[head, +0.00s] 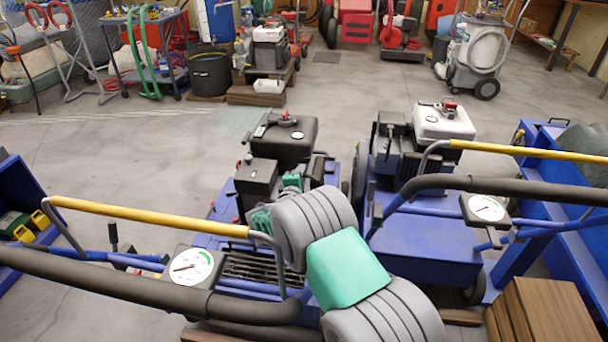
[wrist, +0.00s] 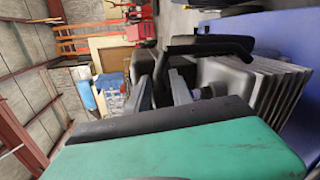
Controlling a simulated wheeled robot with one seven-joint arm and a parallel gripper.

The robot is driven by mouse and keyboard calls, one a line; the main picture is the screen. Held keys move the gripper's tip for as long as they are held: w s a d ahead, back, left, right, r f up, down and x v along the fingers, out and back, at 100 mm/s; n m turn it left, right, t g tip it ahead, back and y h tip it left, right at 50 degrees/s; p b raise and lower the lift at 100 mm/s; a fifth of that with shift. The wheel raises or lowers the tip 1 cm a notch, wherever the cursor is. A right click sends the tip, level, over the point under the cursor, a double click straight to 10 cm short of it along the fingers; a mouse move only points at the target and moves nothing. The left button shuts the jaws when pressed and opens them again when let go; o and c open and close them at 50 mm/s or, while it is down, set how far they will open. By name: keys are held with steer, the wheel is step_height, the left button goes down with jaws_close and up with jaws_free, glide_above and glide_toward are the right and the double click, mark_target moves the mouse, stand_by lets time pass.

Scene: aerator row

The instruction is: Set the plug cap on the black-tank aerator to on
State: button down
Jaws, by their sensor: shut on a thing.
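The black-tank aerator (head: 287,136) stands in the middle of the head view, with a black tank and engine on a blue body. My grey and teal arm reaches over its near side and hides part of the engine. In the head view my gripper is mostly hidden behind the arm. In the wrist view my gripper (wrist: 162,82) has its two grey fingers close together beside dark engine parts. It is shut on a small dark thing, seemingly the plug cap (wrist: 161,68). The fingers and shadow hide most of it. I cannot tell whether the cap sits on the plug.
A white-tank aerator (head: 443,122) stands close on the right. A yellow-and-black handlebar (head: 150,217) and a round gauge (head: 192,266) are in front on the left. A wooden box (head: 545,312) is at the lower right. The floor behind is mostly clear.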

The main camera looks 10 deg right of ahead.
steer(key=shift+f, duration=0.15)
steer(key=c, duration=1.3)
jaws_free()
steer(key=shift+o, duration=0.7)
steer(key=shift+r, duration=0.3)
step_height(320, 180, up, 3)
steer(key=p, duration=0.2)
steer(key=shift+p, duration=0.35)
steer(key=s+r+p, duration=0.9)
steer(key=s, duration=0.5)
steer(key=shift+r+p, duration=0.25)
steer(key=shift+p, duration=0.05)
